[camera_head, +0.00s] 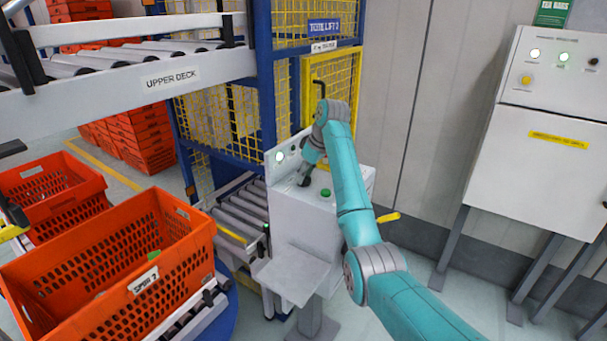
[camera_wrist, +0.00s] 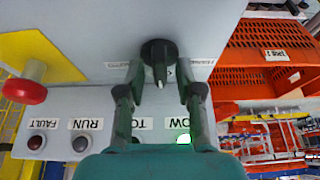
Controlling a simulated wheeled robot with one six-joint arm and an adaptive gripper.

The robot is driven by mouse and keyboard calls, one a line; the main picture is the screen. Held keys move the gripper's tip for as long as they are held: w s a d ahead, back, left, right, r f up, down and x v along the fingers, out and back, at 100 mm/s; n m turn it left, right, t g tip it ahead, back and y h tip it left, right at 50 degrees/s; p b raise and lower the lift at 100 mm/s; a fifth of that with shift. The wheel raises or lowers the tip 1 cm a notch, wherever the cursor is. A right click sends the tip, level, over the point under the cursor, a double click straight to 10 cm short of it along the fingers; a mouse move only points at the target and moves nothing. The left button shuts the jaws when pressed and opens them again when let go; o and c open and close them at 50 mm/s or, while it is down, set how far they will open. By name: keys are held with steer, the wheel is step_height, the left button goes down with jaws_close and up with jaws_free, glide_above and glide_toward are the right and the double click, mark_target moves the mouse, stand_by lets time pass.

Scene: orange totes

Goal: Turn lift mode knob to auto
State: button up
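The lift mode knob (camera_wrist: 158,58) is a black round selector on the grey control panel, with small labels to both sides that I cannot read. Its ridge runs roughly up and down in the wrist view, with a pale tip at the lower end. My gripper (camera_wrist: 159,72) is open, with one dark finger on each side of the knob. A gap shows between each finger and the ridge. In the head view my gripper (camera_head: 305,181) is over the panel top of the white control box (camera_head: 305,225), and the knob is hidden there.
A red mushroom button (camera_wrist: 24,91) on a yellow plate sits beside the knob. Lamps labelled FAULT (camera_wrist: 36,142) and RUN (camera_wrist: 80,144) line the panel, and one green lamp (camera_wrist: 184,138) is lit. An orange tote (camera_head: 110,255) stands left; a white cabinet (camera_head: 540,140) stands right.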

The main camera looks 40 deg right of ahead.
jaws_close()
steer(key=shift+m, duration=0.4)
steer(key=m+h, duration=0.1)
steer(key=m, duration=0.2)
steer(key=shift+a+m+h, duration=0.15)
steer(key=shift+m+h, duration=0.15)
steer(key=shift+h, duration=0.1)
steer(key=shift+m+h, duration=0.8)
steer(key=shift+m, duration=1.4)
steer(key=shift+o, duration=1.4)
jaws_free()
